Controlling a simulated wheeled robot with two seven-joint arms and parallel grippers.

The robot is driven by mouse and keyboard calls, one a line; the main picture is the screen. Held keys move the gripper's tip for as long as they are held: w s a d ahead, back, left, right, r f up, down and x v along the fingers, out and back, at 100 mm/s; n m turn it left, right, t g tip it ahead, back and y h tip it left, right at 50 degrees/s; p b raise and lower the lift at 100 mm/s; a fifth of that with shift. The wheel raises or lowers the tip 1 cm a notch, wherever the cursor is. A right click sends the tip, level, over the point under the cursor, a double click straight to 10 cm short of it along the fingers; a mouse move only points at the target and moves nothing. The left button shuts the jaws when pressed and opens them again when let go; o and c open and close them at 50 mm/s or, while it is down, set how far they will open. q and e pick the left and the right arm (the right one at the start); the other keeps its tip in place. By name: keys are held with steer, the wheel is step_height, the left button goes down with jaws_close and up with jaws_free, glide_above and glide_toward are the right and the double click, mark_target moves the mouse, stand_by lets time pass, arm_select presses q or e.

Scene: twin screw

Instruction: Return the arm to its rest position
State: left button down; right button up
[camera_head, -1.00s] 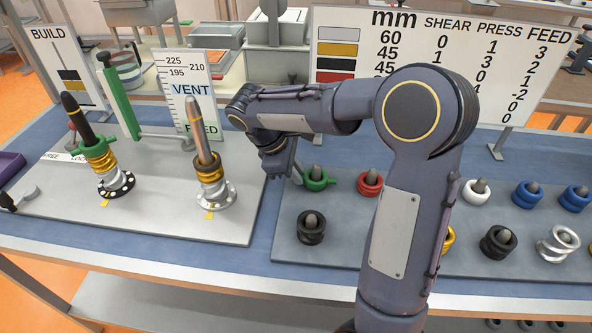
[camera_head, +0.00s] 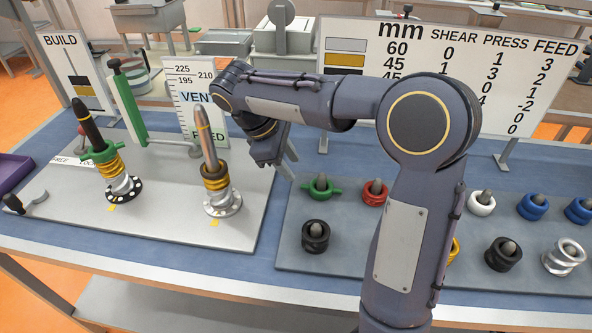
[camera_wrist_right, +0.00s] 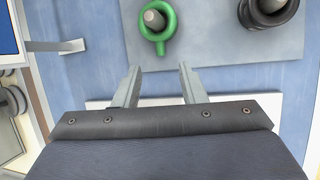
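My right arm reaches across the middle of the head view, and its gripper (camera_head: 288,168) hangs above the gap between the two grey boards. In the right wrist view its two fingers (camera_wrist_right: 162,85) are apart with nothing between them. A green ring with a handle (camera_head: 321,188) sits on a peg just beyond the fingertips; it also shows in the right wrist view (camera_wrist_right: 158,35), apart from the fingers. A black ring (camera_head: 316,236) sits on a nearby peg. My left gripper is not in view.
Two upright screw stacks (camera_head: 103,150) (camera_head: 217,180) stand on the left board (camera_head: 160,215). A green lever post (camera_head: 128,105) and the VENT sign (camera_head: 190,90) stand behind. A large chart (camera_head: 345,45) rises behind my arm.

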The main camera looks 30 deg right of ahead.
steer(key=shift+a+r, duration=0.15)
steer(key=shift+r, duration=0.2)
stand_by(0.3)
steer(key=s+a+m+t+y, duration=0.2)
steer(key=s+m, duration=0.1)
steer(key=s, duration=0.3)
steer(key=s+a+f+m+t+y+p, duration=0.1)
steer(key=s+a+m+t+y, duration=0.1)
steer(key=s, duration=0.5)
steer(key=s+a+f+m+t+y+p, duration=0.1)
steer(key=s+a+m+t+y, duration=0.1)
steer(key=s+m+y, duration=0.2)
steer(key=shift+s+f+m+t, duration=0.15)
steer(key=shift+s+m, duration=0.1)
steer(key=shift+s, duration=0.6)
steer(key=shift+s+f+m+t, duration=0.15)
steer(key=shift+s+m, duration=0.1)
steer(key=shift+s, duration=0.55)
steer(key=shift+s+a+f+m+y, duration=0.2)
steer(key=shift+s+a+m+y, duration=0.1)
steer(key=shift+a+m, duration=0.1)
